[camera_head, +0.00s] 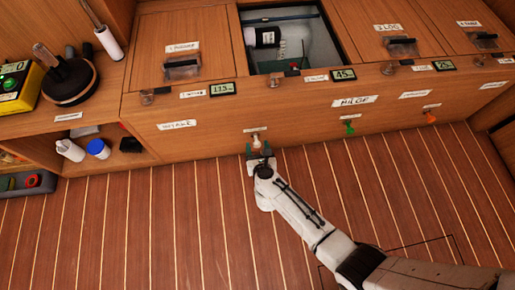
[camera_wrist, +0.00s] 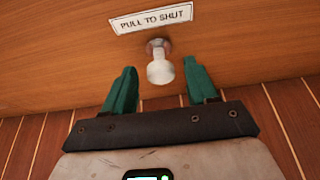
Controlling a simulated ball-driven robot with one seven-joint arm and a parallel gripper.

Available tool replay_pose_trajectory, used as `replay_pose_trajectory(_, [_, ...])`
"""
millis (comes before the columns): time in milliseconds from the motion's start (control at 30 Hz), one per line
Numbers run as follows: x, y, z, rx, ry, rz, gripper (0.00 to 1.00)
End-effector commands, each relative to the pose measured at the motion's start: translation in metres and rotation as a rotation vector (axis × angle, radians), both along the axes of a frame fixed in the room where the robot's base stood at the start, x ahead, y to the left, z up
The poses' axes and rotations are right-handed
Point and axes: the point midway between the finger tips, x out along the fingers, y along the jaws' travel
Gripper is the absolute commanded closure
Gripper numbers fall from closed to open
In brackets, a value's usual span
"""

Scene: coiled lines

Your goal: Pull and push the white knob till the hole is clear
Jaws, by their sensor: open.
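The white knob (camera_wrist: 160,69) sticks out of the wooden front panel on a short stem, under a label reading "PULL TO SHUT" (camera_wrist: 151,18). In the head view the white knob (camera_head: 256,142) is at the panel's lower middle. My gripper (camera_wrist: 158,82) is open, its two green fingers either side of the knob with gaps on both sides. In the head view my gripper (camera_head: 260,153) is at the knob, low over the floor.
A green knob (camera_head: 349,129) and an orange knob (camera_head: 430,117) are on the same panel to the right. Small displays (camera_head: 223,89) line the top edge. A shelf with bottles (camera_head: 98,148) is at left.

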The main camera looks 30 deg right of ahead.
Motion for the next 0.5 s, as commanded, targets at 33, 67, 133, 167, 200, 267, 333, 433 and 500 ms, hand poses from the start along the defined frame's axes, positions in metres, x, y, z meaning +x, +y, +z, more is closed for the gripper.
replay_pose_trajectory(33, [0.0023,-0.0011,-0.002,0.001,0.0,-0.001,0.42])
replay_pose_trajectory(67, [0.0031,-0.0013,-0.0021,0.0,0.0,-0.001,0.42])
replay_pose_trajectory(133, [0.0041,-0.0016,-0.002,0.0,0.0,0.0,0.42])
replay_pose_trajectory(167, [0.0042,-0.0017,-0.002,-0.001,0.0,0.0,0.42])
replay_pose_trajectory(200, [0.0042,-0.0017,-0.0018,-0.001,0.0,0.0,0.42])
replay_pose_trajectory(267, [0.0041,-0.0017,-0.0015,-0.001,0.0,0.0,0.42])
replay_pose_trajectory(333, [0.0041,-0.0017,-0.0015,-0.001,0.0,0.0,0.42])
replay_pose_trajectory(433, [0.0041,-0.0016,-0.0015,-0.001,0.0,0.0,0.5])
replay_pose_trajectory(500, [0.0041,-0.0016,-0.0015,-0.001,0.0,0.0,0.57])
